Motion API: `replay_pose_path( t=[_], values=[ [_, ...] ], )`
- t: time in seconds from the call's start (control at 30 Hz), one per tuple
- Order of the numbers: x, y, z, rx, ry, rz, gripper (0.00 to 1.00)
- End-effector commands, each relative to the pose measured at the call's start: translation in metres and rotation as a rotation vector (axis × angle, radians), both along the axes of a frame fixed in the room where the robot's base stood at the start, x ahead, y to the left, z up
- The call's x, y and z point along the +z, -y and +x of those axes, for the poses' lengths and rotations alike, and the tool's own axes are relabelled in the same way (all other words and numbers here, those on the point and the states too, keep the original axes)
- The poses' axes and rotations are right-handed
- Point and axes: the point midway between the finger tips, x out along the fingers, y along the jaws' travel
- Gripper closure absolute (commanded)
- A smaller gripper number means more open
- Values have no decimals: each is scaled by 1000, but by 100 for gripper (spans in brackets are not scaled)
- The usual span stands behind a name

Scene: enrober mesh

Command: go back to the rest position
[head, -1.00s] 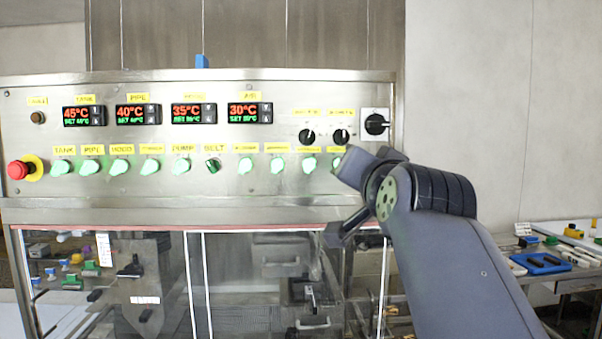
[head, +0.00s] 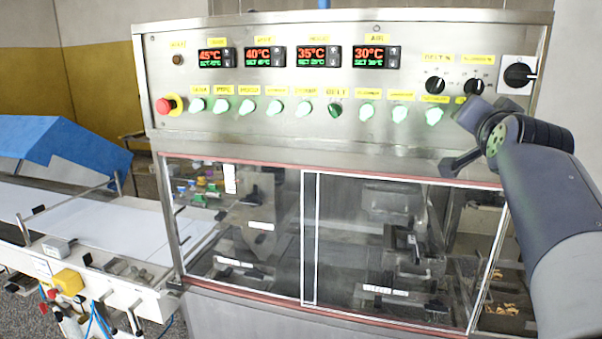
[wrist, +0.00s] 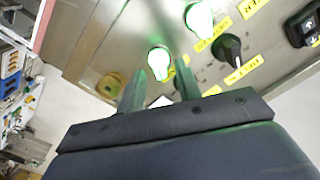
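My arm comes in from the right of the head view. Its end sits in front of the lower right part of the control panel (head: 300,115), near the right end of the row of green knobs. In the wrist view my gripper (wrist: 160,84) has its two fingers apart with nothing held between them. Beyond the fingertips are a lit green knob (wrist: 159,63) and a black dial (wrist: 230,47). I cannot tell from the pictures whether a fingertip touches the panel.
Glass doors (head: 380,250) close the machine below the panel. A red stop button (head: 164,106) is at the panel's left end. A white conveyor (head: 110,235) with a blue cover (head: 65,145) stands at the left. The wrist view shows cluttered shelves (wrist: 15,80) at its left edge.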

Motion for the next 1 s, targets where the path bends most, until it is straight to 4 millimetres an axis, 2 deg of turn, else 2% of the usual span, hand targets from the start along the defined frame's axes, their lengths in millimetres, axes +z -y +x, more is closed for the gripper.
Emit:
replay_pose_path(
  t=[0.1,0.57,0.77,1.0],
  values=[
    [0,1,5,0,0,-4,67],
    [0,0,1,0,0,-7,67],
    [-1,-6,-21,0,4,-1,67],
    [-2,-18,-62,-1,5,-1,67]
  ],
)
